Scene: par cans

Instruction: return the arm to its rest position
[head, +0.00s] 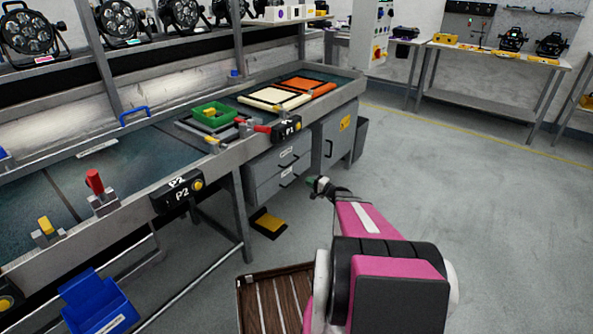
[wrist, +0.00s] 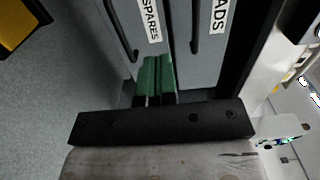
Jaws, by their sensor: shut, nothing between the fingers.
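My gripper (head: 318,186) is at the end of my pink and black arm, which reaches forward from the lower right in the head view. It hangs over the floor, to the right of the workbench's grey drawers (head: 277,178). In the wrist view its green fingers (wrist: 155,76) are together with nothing held between them. Behind them in that view are drawer fronts with dark handles, one labelled SPARES (wrist: 151,20).
The workbench (head: 140,150) runs along the left, with a green bin (head: 213,116) and orange and cream trays on top. A yellow pedal (head: 268,222) lies on the floor below. A wooden slatted platform (head: 262,300) is beside my arm. Floor to the right is clear.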

